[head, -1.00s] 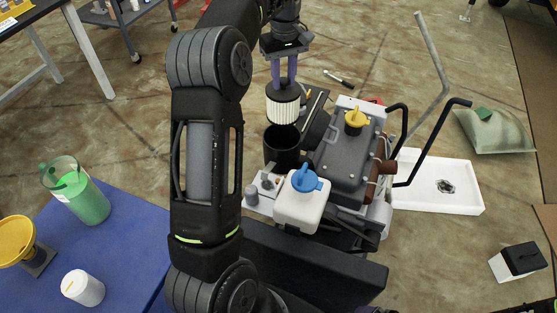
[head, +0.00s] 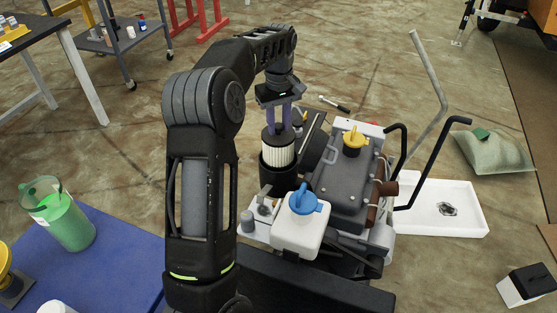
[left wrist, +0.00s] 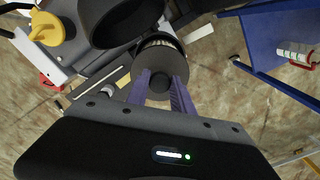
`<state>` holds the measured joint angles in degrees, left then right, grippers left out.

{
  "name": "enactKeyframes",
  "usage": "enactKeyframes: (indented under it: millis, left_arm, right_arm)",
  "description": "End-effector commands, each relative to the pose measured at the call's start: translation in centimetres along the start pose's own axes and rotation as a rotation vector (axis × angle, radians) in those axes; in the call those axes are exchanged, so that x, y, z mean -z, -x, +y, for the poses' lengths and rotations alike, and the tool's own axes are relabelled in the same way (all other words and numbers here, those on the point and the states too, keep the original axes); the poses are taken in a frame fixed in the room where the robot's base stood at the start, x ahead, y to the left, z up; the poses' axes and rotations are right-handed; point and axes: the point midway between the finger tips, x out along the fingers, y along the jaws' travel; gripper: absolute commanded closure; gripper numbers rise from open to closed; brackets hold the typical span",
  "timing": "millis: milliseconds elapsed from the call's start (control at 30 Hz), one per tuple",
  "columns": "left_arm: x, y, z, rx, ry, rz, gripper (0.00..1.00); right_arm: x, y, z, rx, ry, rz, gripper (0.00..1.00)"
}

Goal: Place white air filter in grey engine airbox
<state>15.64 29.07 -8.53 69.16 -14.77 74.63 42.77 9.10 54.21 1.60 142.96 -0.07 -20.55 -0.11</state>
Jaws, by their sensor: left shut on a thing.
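The white air filter (head: 279,153) is a pleated cylinder with a dark top cap, held upright. It also shows in the left wrist view (left wrist: 158,43), beyond the fingers. My left gripper (head: 280,126) is shut on its top. The grey engine airbox (head: 277,181) is a dark, open-topped cylinder on the engine's left side. In the head view the filter overlaps its mouth; I cannot tell whether its lower end is inside. My right gripper is out of view.
The grey engine cover (head: 347,170) with its yellow cap (head: 354,138) stands right of the airbox. A white tank with a blue cap (head: 304,200) is close in front. Black handles (head: 437,160) rise at the right. A blue table (head: 110,262) is at left.

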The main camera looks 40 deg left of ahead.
Motion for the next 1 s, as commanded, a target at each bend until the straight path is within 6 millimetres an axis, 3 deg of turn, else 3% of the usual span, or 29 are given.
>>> enactKeyframes:
  millis: [100,200,667,1000]
  left_arm:
    - [0.0,-2.9,-0.1,0.001,0.001,-0.002,1.00]
    - [0.0,-4.6,0.0,0.000,0.001,-0.001,1.00]
    - [0.1,-5.7,0.0,-0.001,0.001,0.001,1.00]
    - [0.1,-10.8,0.0,0.000,0.001,0.001,1.00]
  right_arm:
    - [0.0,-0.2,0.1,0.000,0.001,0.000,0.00]
    - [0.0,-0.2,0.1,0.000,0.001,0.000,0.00]
    - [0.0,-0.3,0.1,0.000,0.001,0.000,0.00]
    - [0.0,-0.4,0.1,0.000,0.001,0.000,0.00]
